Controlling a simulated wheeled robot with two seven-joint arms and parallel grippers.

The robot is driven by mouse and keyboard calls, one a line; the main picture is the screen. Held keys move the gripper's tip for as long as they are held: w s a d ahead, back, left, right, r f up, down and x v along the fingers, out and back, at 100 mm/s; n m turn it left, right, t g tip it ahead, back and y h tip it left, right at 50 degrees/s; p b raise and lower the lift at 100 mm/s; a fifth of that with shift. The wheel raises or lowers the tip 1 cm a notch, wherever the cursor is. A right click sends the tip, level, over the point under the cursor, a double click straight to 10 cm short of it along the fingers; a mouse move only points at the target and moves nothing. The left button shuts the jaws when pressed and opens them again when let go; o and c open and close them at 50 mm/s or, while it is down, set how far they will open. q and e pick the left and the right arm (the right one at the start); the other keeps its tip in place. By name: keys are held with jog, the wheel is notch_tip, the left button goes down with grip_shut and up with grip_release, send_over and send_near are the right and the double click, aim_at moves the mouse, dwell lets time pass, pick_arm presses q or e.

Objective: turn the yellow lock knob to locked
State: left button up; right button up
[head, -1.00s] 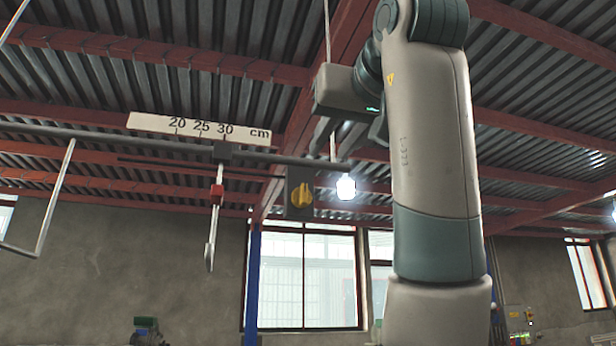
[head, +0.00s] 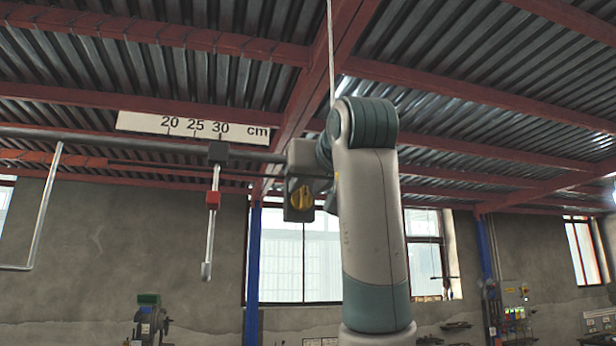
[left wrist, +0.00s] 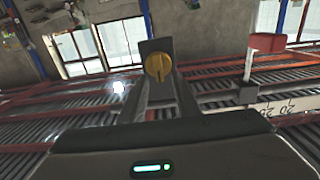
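The yellow lock knob (head: 301,197) sits on a dark plate (head: 298,214) hanging below the right part of the grey overhead bar. Its raised grip looks about upright in the head view. My left gripper (head: 309,172) is close to the knob, its body just above it; its fingertips are hard to make out there. In the left wrist view the two fingers of the left gripper (left wrist: 158,84) are apart, with the knob (left wrist: 157,67) showing between their tips. I cannot tell whether they touch it. My right gripper is in neither view.
A white centimetre scale (head: 192,127) lies along the overhead bar (head: 90,137). A rod with a red block (head: 213,199) hangs left of the knob, and a bent metal frame (head: 40,205) is farther left. The space below the knob looks clear.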

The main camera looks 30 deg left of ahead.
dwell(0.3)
pick_arm(q)
grip_shut()
